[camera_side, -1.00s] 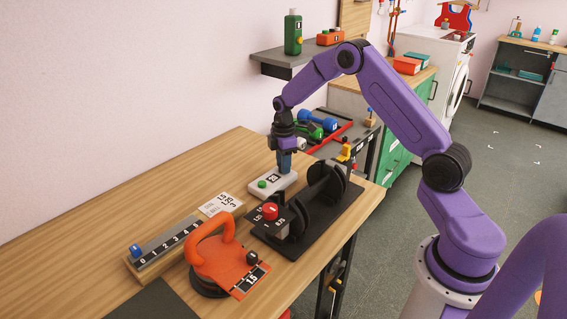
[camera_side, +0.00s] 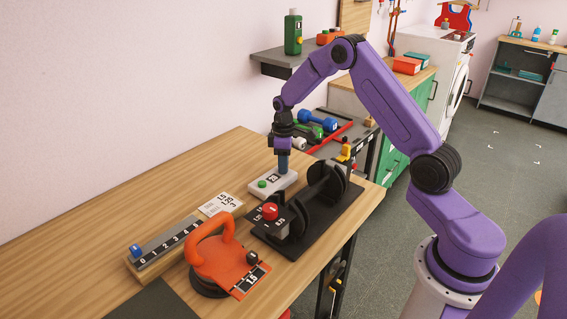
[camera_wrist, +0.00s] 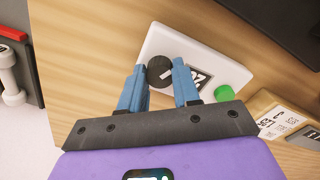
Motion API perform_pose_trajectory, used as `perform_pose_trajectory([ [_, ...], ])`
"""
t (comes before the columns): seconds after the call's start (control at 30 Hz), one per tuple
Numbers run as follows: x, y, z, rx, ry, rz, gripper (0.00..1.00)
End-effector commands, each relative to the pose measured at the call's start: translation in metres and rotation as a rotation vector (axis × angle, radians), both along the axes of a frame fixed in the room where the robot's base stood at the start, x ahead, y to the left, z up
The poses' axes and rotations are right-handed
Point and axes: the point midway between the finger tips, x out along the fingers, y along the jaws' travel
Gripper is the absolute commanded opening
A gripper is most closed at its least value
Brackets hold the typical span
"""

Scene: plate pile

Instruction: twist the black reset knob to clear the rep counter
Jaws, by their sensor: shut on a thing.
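The rep counter is a white box (camera_wrist: 160,40) with a dark display (camera_wrist: 200,80) and a green button (camera_wrist: 231,98); it also lies on the bench in the side view (camera_side: 252,191). The round black reset knob (camera_wrist: 157,66), with a white mark, is on its top in the wrist view. My gripper (camera_wrist: 164,70) has its two blue fingers closed around the knob, one on each side. In the side view my gripper (camera_side: 283,172) points down at the box and hides the knob. The right finger partly covers the display in the wrist view.
A black rack (camera_side: 322,215) with dark discs stands close in front of the counter, by a red button (camera_side: 270,211). An orange handled weight (camera_side: 216,256), a numbered slider strip (camera_side: 160,252) and a printed card (camera_side: 221,204) lie to the left. Bare bench lies behind.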

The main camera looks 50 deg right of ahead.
Motion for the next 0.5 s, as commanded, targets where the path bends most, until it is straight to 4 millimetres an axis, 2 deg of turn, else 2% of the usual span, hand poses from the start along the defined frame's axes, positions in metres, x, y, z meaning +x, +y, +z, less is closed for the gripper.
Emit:
perform_pose_trajectory([
  [0.5,0.0,0.0006,0.0007,0.0,0.0,-0.492,0.01],
])
